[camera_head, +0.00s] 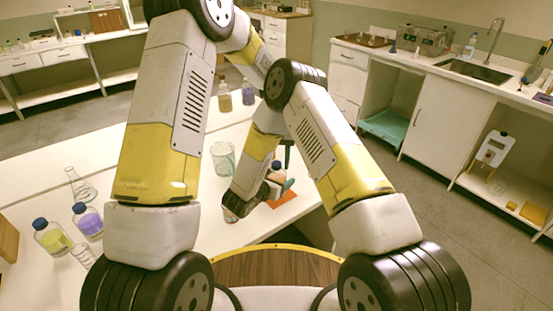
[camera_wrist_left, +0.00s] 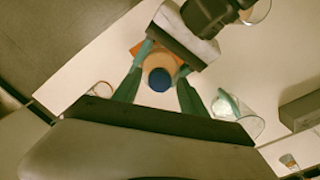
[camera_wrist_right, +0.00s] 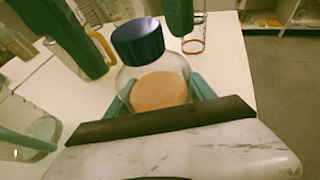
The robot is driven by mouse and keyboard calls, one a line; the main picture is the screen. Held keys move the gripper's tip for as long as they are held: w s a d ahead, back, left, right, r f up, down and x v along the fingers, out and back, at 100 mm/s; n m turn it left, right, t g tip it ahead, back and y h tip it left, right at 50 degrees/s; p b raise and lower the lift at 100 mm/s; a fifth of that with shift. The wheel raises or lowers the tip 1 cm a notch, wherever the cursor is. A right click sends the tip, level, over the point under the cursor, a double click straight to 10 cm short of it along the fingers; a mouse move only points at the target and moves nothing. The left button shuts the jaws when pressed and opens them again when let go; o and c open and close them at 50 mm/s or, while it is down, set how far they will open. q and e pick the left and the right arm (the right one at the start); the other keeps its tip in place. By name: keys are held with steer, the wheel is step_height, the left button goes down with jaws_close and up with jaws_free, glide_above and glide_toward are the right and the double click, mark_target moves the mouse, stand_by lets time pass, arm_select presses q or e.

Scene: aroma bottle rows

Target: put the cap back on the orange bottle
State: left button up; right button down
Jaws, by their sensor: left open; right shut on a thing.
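The orange bottle (camera_wrist_right: 160,85) is clear glass with orange contents, held in my right gripper (camera_wrist_right: 160,98), which is shut on it. The dark blue cap (camera_wrist_right: 138,40) sits at the bottle's mouth; no gap shows between them. The left wrist view looks down on the cap (camera_wrist_left: 160,80), with the orange bottle (camera_wrist_left: 157,61) below it. My left gripper (camera_head: 281,160) is open, its teal fingers apart on either side of the cap without closing on it. In the head view the bottle (camera_head: 278,177) is small and partly hidden by the grippers.
An orange mat (camera_head: 284,200) lies near the table edge. A glass beaker (camera_head: 223,158) stands left of the grippers. Yellow (camera_head: 52,238) and purple (camera_head: 88,221) capped bottles and a flask (camera_head: 80,187) stand farther left. More bottles (camera_head: 224,97) stand behind.

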arm_select(q)
jaws_close()
steer(key=shift+m, duration=0.3)
steer(key=shift+o, duration=0.7)
jaws_free()
step_height(320, 180, up, 12)
arm_select(e)
steer(key=shift+c, duration=1.3)
jaws_free()
